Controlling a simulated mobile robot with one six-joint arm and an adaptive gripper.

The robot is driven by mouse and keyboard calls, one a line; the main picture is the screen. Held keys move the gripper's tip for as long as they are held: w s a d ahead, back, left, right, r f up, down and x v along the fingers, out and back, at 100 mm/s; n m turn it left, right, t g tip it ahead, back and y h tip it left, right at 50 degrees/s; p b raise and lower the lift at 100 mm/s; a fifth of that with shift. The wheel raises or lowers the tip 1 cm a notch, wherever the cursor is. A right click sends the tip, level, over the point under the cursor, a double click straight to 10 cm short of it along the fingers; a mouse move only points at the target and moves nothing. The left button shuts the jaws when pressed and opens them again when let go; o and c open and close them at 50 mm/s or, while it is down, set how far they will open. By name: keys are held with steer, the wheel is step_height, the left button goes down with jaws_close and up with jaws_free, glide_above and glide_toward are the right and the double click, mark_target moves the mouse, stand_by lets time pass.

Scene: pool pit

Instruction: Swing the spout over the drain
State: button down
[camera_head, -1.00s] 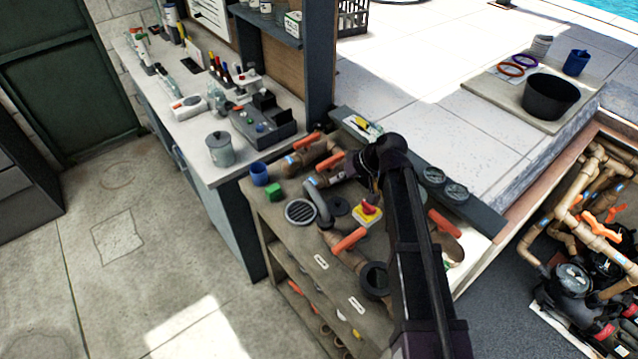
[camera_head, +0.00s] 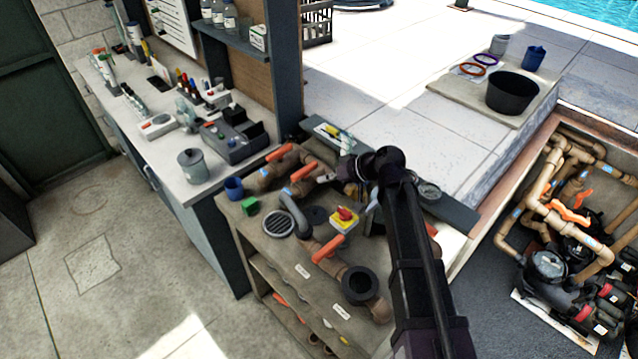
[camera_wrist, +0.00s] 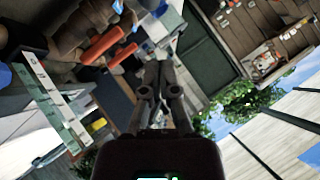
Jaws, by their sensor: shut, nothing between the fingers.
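The spout, a grey bent pipe (camera_head: 292,207), stands on the bench top in the head view. The drain, a round slotted grate (camera_head: 278,224), lies beside it at the left, and the spout's lower end is to the right of the grate. My gripper (camera_head: 327,179) is above the bench, to the right of and behind the spout, apart from it. In the wrist view its fingers (camera_wrist: 156,90) are together with nothing between them. I cannot make out the spout or the drain in the wrist view.
Orange valve handles (camera_head: 303,171) on brown pipes stand close behind the spout. A red-and-yellow switch (camera_head: 344,218), a green block (camera_head: 249,205), a blue cup (camera_head: 234,188) and a black open pipe ring (camera_head: 359,284) are also on the bench. My arm covers the bench's right side.

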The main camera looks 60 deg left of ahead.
mark_target(291, 200)
steer(key=shift+d+f+b+x, duration=0.3)
steer(key=shift+b+x, duration=1.1)
steer(key=shift+x, duration=0.6)
steer(key=shift+d+f+b+x, duration=0.2)
steer(key=shift+d+b+x, duration=0.15)
steer(key=shift+b+x, duration=1.3)
steer(key=shift+d+f+b+x, duration=0.35)
steer(key=shift+b+x, duration=0.75)
steer(key=shift+x, duration=1.2)
steer(key=shift+s, duration=0.35)
steer(key=shift+s+d+f+b, duration=0.25)
steer(key=shift+s+f+b, duration=0.1)
steer(key=shift+s+b, duration=0.15)
steer(key=shift+w, duration=0.15)
steer(key=shift+w+f, duration=0.1)
steer(key=shift+w, duration=0.5)
steer(key=shift+a, duration=0.1)
